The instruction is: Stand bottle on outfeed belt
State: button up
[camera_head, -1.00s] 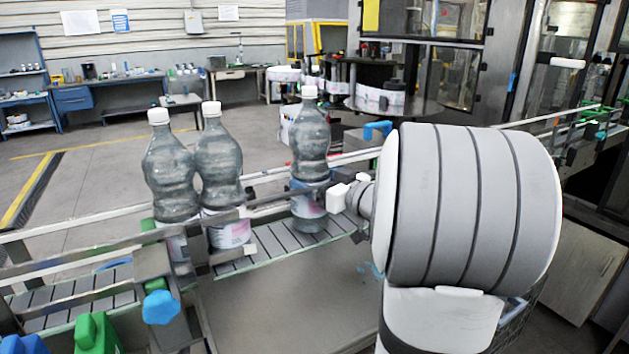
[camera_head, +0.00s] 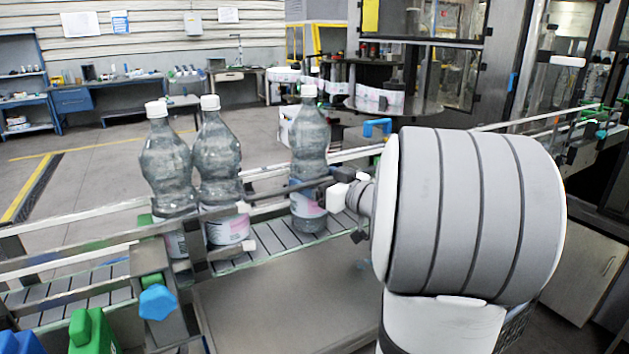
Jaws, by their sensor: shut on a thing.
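A clear grey bottle (camera_head: 310,143) with a white cap and a pale label stands upright at the slatted outfeed belt (camera_head: 268,247). My gripper (camera_head: 327,187) reaches it from the right at label height and is shut on it. My large arm links hide part of the wrist, and the fingers show only as small dark parts. Whether the bottle's base touches the slats is hard to tell. Two similar bottles are further left on the belt: one (camera_head: 217,160) is close beside the leftmost (camera_head: 167,165), which leans slightly left.
Guide rails (camera_head: 95,250) run along the belt, with a blue knob (camera_head: 158,302) at the front. A round machine table (camera_head: 425,107) is behind. Slats between the middle bottle and the held one are clear.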

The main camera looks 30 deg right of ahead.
jog(key=o, duration=1.7)
jog(key=shift+r, duration=0.1)
jog(key=shift+o, duration=1.4)
jog(key=shift+f, duration=0.3)
jog(key=b+v, duration=0.2)
jog(key=v, duration=0.5)
jog(key=shift+s+d+b, duration=0.15)
jog(key=shift+s+b, duration=0.25)
jog(key=shift+s+r, duration=0.1)
